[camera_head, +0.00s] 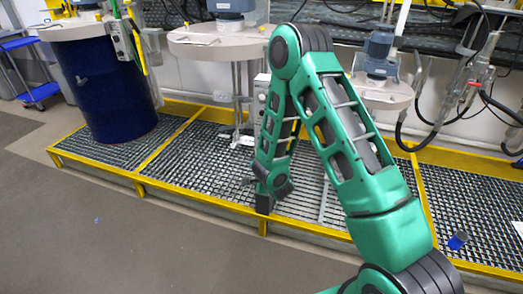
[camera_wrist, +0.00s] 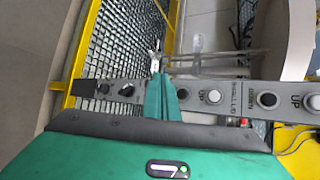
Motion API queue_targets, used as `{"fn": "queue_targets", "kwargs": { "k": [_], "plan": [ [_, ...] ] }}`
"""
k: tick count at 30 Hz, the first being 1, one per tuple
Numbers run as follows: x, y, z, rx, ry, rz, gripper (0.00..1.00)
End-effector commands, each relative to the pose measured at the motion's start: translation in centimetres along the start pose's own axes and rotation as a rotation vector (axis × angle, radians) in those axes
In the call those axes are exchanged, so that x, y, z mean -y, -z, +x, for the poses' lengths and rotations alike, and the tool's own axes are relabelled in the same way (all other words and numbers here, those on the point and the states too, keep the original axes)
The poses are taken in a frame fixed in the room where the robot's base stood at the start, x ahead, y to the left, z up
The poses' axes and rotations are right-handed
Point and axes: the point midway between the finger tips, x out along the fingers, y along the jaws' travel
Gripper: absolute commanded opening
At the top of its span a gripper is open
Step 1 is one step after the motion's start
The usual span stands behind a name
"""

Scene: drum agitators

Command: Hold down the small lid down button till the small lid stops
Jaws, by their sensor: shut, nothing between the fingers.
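My gripper (camera_wrist: 161,78) is shut and empty in the wrist view. Its green fingers stand in front of a grey control strip (camera_wrist: 230,97), between a black knob (camera_wrist: 127,90) and a black button (camera_wrist: 182,93). I cannot tell whether the tips touch the strip. A white button (camera_wrist: 213,96) marked UP sits right of that black button. Farther right are another black button (camera_wrist: 267,99) and a white one (camera_wrist: 314,102). Labels are too blurred to tell which button is the small lid's. In the head view, a smaller round lid (camera_head: 385,94) is right of my arm.
A larger lid (camera_head: 215,43) hangs left of my arm. A blue drum (camera_head: 105,95) stands under a lid at the left. A yellow-edged grating platform (camera_head: 190,165) runs along the floor.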

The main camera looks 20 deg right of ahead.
Motion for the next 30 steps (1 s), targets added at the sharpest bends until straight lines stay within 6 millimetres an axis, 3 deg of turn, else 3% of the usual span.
{"fn": "queue_targets", "kwargs": {
  "k": [21, 30],
  "plan": [
    [3.6, 3.5, 4.8, -0.001, 0.003, 0.0, 0.0],
    [4.0, 3.9, 5.4, 0.0, 0.002, -0.001, 0.0]
  ]
}}
